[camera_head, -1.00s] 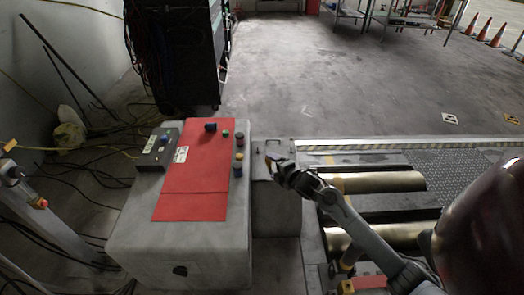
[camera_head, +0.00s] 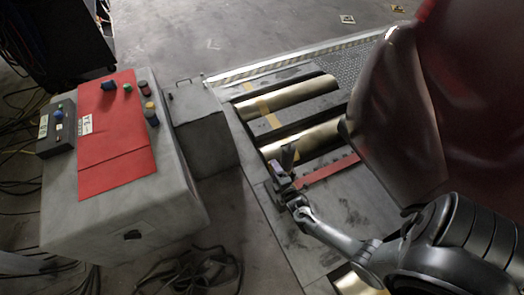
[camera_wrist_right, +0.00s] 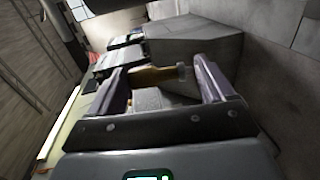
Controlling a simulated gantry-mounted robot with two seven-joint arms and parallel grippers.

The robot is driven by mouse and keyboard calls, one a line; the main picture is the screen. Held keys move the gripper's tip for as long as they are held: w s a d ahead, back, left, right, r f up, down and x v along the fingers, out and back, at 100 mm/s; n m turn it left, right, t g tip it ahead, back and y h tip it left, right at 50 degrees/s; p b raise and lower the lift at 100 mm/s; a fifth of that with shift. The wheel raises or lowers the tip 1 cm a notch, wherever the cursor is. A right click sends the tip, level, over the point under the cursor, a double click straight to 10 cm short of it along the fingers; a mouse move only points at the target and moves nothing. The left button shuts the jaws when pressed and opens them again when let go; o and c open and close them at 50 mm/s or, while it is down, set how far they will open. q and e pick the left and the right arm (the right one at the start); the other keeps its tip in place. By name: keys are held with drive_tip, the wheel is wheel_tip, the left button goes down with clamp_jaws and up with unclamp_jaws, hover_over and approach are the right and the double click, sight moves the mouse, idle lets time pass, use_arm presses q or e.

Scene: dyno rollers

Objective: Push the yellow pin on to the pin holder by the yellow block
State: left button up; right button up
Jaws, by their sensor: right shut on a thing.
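My right gripper (camera_head: 280,177) is over the grey floor plate, beside the near roller and the left end of a red strip. In the right wrist view, the gripper (camera_wrist_right: 160,88) is shut on the yellow pin (camera_wrist_right: 155,76), which lies crosswise between the two fingers. The pin is mostly hidden in the head view. A dark upright piece (camera_head: 288,156) stands close beside the fingertips; I cannot tell whether it is the pin holder. I cannot make out the yellow block for certain. My left gripper is out of view.
Brass rollers (camera_head: 300,138) lie beyond my right gripper, and a red strip (camera_head: 328,171) lies to its right. A grey cabinet with a red panel (camera_head: 112,150) and a grey box (camera_head: 205,135) stand to the left. A dark red car body (camera_head: 440,110) fills the right side.

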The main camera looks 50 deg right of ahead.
drive_tip(key=shift+t+h, duration=0.6)
drive_tip(key=shift+t, duration=0.2)
drive_tip(key=shift+s+a+f+b, duration=0.3)
drive_tip(key=shift+s+f+b, duration=1.05)
drive_tip(key=shift+f, duration=0.95)
drive_tip(key=shift+s+a+f+b, duration=0.35)
drive_tip(key=shift+s+f+b, duration=0.65)
drive_tip(key=shift+s+f, duration=0.95)
drive_tip(key=shift+s+a+f+b, duration=0.3)
drive_tip(key=shift+s+f+b, duration=0.85)
drive_tip(key=shift+f, duration=1.45)
drive_tip(key=shift+s+f, duration=0.1)
drive_tip(key=shift+a+f, duration=0.1)
